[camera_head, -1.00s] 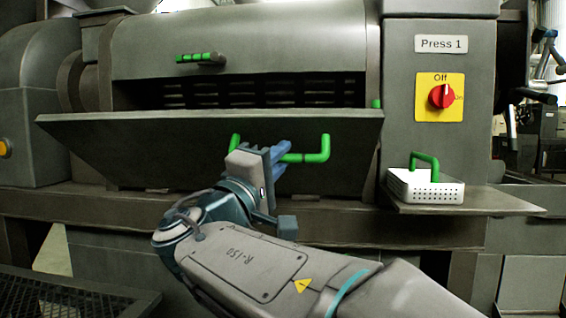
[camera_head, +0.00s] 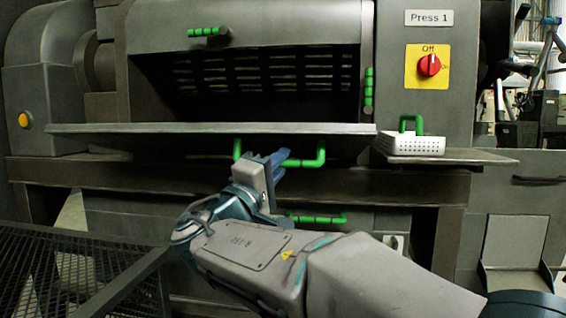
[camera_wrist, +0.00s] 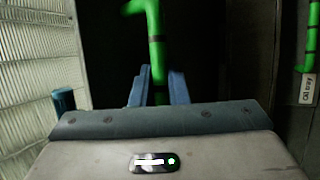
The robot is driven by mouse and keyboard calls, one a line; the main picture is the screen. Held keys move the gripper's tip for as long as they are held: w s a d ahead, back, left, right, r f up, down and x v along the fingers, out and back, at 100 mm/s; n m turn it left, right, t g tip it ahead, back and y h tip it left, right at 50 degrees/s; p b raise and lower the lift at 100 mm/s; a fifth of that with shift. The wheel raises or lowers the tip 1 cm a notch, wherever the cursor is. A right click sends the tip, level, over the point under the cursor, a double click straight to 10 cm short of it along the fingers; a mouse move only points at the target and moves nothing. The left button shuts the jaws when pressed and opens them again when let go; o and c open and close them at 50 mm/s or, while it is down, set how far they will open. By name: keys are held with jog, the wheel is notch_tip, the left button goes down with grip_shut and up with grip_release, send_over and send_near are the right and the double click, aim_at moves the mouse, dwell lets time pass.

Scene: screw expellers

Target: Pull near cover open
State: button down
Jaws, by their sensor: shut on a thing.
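The near cover (camera_head: 215,128) of the press is folded down and shows almost edge-on, about level, in the head view. The slotted opening behind it (camera_head: 262,70) is exposed. Its green handle (camera_head: 306,162) hangs below the cover's front edge. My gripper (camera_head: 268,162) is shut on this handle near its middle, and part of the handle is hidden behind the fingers. In the wrist view the green handle (camera_wrist: 156,60) runs down between the two blue fingers (camera_wrist: 158,86).
A white perforated basket (camera_head: 415,145) with a green handle stands on a side shelf (camera_head: 480,157) at right. A red switch (camera_head: 429,65) on a yellow plate reads Off. Another green handle (camera_head: 315,217) sits below. A dark mesh platform (camera_head: 70,275) is at lower left.

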jog(key=shift+w+f, duration=0.1)
jog(key=c, duration=1.4)
grip_release()
jog(key=shift+w, duration=0.1)
jog(key=shift+s+a, duration=0.15)
jog(key=shift+s, duration=0.05)
jog(key=p+v, duration=0.2)
jog(key=v, duration=1.1)
jog(key=shift+f+p, duration=0.25)
jog(key=shift+p, duration=0.15)
jog(key=shift+s, duration=0.15)
